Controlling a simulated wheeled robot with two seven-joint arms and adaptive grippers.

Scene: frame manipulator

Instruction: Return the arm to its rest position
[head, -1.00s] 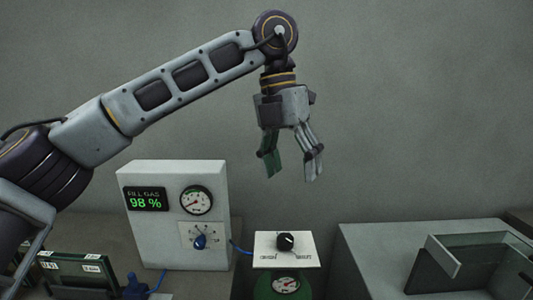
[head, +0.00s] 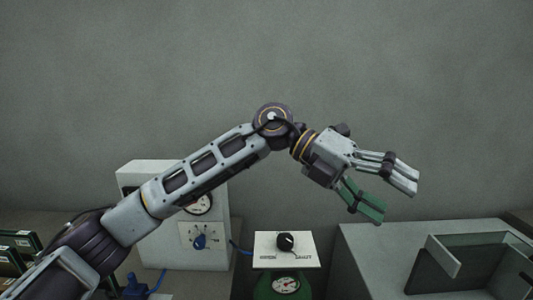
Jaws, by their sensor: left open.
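My left arm comes in from the lower left and bends at a joint near the middle of the head view. My left gripper (head: 398,196) is open and empty, with its fingers apart and pointing right and slightly down. One finger is green and the other is grey. The gripper is in the air, apart from every object, in front of the grey wall and above the left end of the grey bench on the right. My right gripper is not in view.
The arm partly covers a white panel box (head: 217,252) with a gauge and blue knob. A white plate (head: 267,252) with a black knob sits above a green gauge unit (head: 265,289). A glass-walled tray (head: 444,257) is on the grey bench (head: 372,255). Green boxes (head: 22,243) stand far left.

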